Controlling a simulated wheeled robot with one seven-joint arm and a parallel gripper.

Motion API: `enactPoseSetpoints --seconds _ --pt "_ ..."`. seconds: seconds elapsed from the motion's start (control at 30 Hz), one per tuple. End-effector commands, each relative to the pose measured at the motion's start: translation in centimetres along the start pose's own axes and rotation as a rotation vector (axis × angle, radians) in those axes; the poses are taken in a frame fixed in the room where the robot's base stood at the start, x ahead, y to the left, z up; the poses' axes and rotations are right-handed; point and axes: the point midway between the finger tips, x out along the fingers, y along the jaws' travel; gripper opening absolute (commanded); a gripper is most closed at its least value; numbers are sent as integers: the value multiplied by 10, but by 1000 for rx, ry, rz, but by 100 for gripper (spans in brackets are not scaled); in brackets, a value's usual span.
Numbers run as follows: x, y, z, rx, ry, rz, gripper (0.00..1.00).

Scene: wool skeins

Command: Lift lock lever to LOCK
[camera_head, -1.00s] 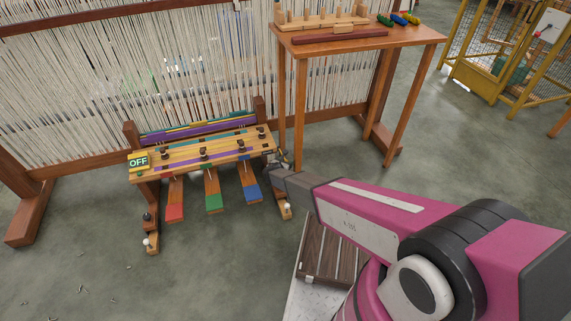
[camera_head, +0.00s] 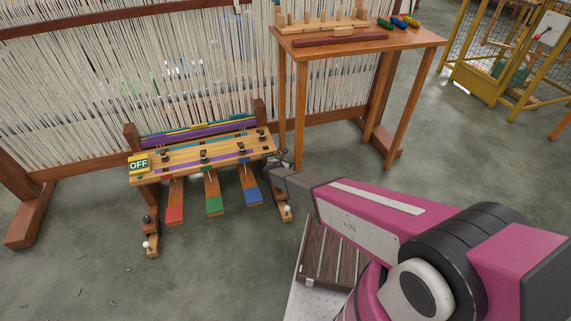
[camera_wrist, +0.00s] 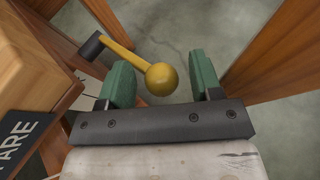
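The lock lever (camera_wrist: 122,52) shows in the wrist view as a yellow rod with a round ball knob (camera_wrist: 161,79), running from a dark pivot (camera_wrist: 92,46) at upper left. My gripper (camera_wrist: 160,64) is open. Its two green fingers stand on either side of the knob, with a visible gap on both sides. In the head view my gripper (camera_head: 274,166) is at the right end of the wooden treadle bench (camera_head: 180,160); the lever cannot be made out there. The LOCK marking is not readable in either view.
An OFF sign (camera_head: 139,164) sits at the bench's left end. Red, green and blue pedals (camera_head: 213,191) hang in front. A wooden table (camera_head: 420,38) stands behind, its legs close to my gripper. A dark label (camera_wrist: 20,135) is at lower left in the wrist view.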

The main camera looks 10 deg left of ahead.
Motion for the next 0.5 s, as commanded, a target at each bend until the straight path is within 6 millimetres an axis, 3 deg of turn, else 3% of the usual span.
enactPoseSetpoints --seconds 0.27,0.5 --pt "-6 0 -1 -2 2 3 59" --pt "-44 -1 0 -3 2 5 59"
